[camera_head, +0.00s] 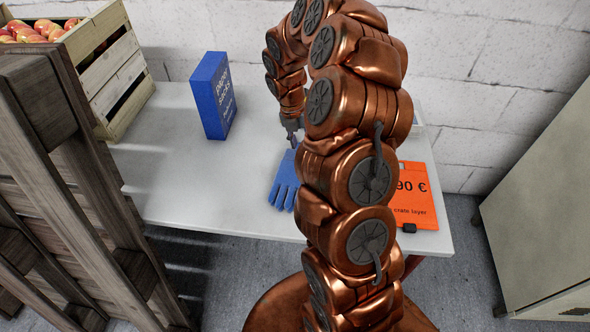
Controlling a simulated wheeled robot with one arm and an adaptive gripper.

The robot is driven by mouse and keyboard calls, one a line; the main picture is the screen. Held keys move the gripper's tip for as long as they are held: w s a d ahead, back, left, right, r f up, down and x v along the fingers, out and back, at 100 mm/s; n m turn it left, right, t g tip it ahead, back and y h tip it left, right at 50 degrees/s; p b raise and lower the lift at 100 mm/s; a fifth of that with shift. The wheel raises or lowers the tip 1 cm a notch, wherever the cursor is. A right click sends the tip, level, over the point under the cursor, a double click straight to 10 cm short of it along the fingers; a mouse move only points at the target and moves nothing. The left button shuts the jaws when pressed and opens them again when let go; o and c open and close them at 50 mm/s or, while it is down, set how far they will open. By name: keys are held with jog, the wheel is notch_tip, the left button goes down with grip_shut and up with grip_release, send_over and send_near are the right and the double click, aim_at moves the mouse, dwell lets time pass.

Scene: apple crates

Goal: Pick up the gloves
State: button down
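The blue gloves (284,184) lie on the white table (172,172), in the middle of the picture. Their fingers point toward the front edge. My copper-coloured arm hides their right part. My gripper (293,139) is at the far end of the arm, just above the back end of the gloves. Only a small part of it shows, and I cannot tell whether it is open or shut, or whether it touches the gloves.
A blue box (213,95) stands upright left of the gloves. A wooden crate of apples (122,84) is at the back left. A dark wooden pallet (62,150) stands at the front left. An orange price sign (416,193) is right of my arm. A pale cabinet (545,205) stands far right.

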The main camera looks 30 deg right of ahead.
jog(key=shift+r, duration=0.15)
jog(key=shift+r+b, duration=0.35)
jog(key=shift+r, duration=1.35)
jog(key=shift+s+a, duration=0.45)
jog(key=shift+s, duration=0.1)
jog(key=r+b, duration=0.1)
jog(key=b, duration=0.1)
send_over(294, 187)
jog(key=shift+r, duration=0.15)
